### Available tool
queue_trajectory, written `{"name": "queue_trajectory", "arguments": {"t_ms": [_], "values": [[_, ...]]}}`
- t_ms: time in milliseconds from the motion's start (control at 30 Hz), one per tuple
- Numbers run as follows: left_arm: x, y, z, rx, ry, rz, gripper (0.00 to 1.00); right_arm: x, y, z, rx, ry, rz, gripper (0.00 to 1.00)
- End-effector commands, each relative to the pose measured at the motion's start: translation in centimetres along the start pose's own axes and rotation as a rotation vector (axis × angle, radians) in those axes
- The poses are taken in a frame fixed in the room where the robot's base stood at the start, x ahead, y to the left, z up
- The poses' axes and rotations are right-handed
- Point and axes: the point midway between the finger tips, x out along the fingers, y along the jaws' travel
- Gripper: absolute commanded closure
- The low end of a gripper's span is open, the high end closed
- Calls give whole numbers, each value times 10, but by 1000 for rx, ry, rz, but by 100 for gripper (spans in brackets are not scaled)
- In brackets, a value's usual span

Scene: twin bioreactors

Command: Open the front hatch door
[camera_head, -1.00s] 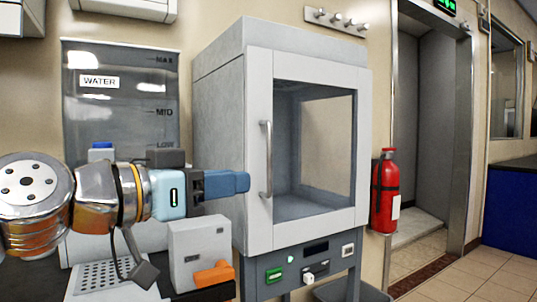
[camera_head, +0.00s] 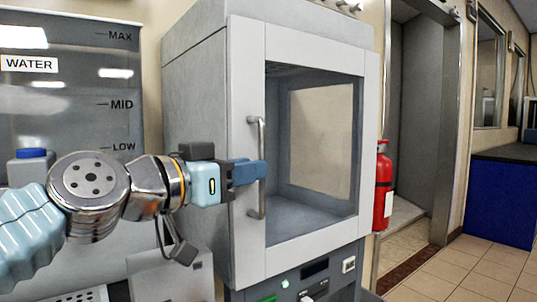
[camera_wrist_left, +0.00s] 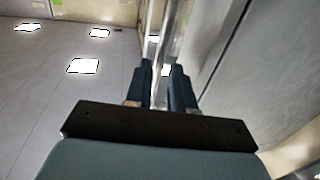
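The front hatch door (camera_head: 247,250) is a pale grey frame around a large window, and it looks shut against the grey cabinet (camera_head: 195,130). Its upright metal bar handle (camera_head: 257,135) is on the door's left side. My left gripper (camera_head: 252,172) is at the middle of the handle, its blue fingers covering part of the bar. In the left wrist view, the fingers (camera_wrist_left: 163,82) are apart, with the handle bar (camera_wrist_left: 158,35) running up between them. Whether they touch the bar is unclear. My right gripper is out of view.
A water tank (camera_head: 70,95) and a box with a blue cap (camera_head: 32,153) are at the left. A red fire extinguisher (camera_head: 382,185) hangs right of the cabinet. A control panel (camera_head: 310,280) is below the door. The floor (camera_head: 470,270) at the right is clear.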

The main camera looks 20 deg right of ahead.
Motion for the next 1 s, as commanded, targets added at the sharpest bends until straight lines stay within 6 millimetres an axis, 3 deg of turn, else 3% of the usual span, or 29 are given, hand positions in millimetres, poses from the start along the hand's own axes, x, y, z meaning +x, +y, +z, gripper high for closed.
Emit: {"name": "queue_trajectory", "arguments": {"t_ms": [100,333,667,833,1000], "values": [[25,0,-3,-2,-2,2,77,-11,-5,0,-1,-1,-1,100],[52,0,-1,-1,0,0,77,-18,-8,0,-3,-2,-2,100],[56,0,0,-1,0,-1,77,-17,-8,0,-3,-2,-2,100],[56,0,0,-1,0,-1,100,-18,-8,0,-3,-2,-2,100],[56,0,0,-1,0,-1,100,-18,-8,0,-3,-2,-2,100]]}}
